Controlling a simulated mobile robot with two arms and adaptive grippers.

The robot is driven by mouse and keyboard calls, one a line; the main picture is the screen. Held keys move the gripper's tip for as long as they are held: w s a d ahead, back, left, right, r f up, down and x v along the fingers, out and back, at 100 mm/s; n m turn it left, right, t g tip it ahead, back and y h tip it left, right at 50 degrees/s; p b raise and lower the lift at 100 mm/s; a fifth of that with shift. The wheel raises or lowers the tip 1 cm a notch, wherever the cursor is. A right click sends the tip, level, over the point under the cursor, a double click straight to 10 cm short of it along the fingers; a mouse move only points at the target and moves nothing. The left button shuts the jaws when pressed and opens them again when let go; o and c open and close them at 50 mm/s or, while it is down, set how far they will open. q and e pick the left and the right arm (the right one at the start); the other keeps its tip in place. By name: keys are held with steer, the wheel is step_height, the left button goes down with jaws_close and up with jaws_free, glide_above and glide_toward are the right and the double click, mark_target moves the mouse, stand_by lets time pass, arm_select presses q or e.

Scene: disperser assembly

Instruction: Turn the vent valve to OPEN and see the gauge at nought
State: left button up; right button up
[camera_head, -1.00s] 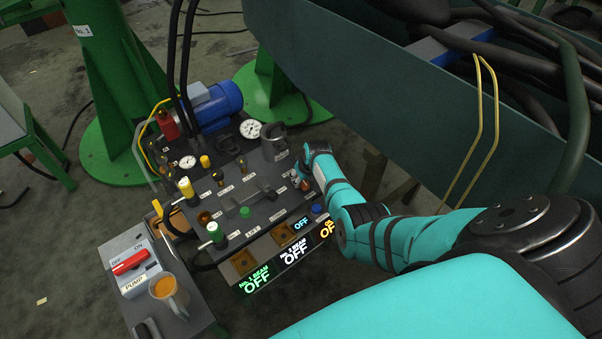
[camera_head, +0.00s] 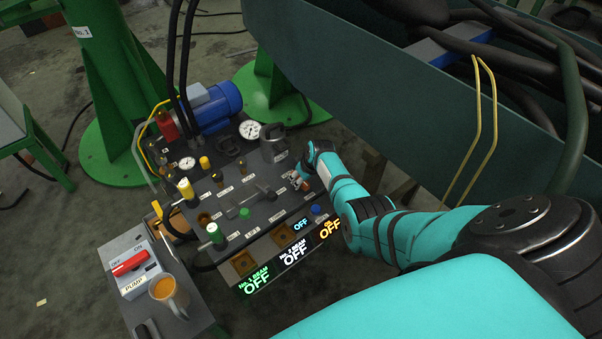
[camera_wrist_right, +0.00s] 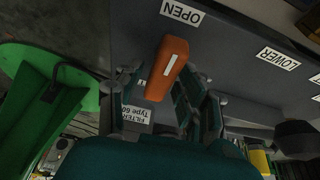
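The vent valve handle is an orange lever (camera_wrist_right: 167,68) with a white stripe, in the right wrist view. It points up toward the OPEN label (camera_wrist_right: 181,12) at a slight slant. My right gripper (camera_wrist_right: 165,88) has its fingers apart on either side of the lever, with gaps visible. In the head view my right gripper (camera_head: 298,180) is at the right edge of the panel, mostly hiding the valve. A larger white gauge (camera_head: 249,129) stands at the back of the panel and a smaller one (camera_head: 187,162) at the left. Their readings are too small to tell. My left gripper is out of view.
The dark panel (camera_head: 262,212) carries several valves and lit OFF displays (camera_head: 294,256) along its front. A PUMP switch box (camera_head: 133,272) and an orange-filled mug (camera_head: 168,291) stand front left. A big teal trough (camera_head: 350,85) lies close behind the right arm.

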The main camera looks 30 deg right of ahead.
steer(key=shift+o, duration=0.5)
steer(key=shift+r, duration=0.1)
steer(key=v, duration=1.1)
steer(key=shift+s+r, duration=0.15)
steer(key=shift+r, duration=0.25)
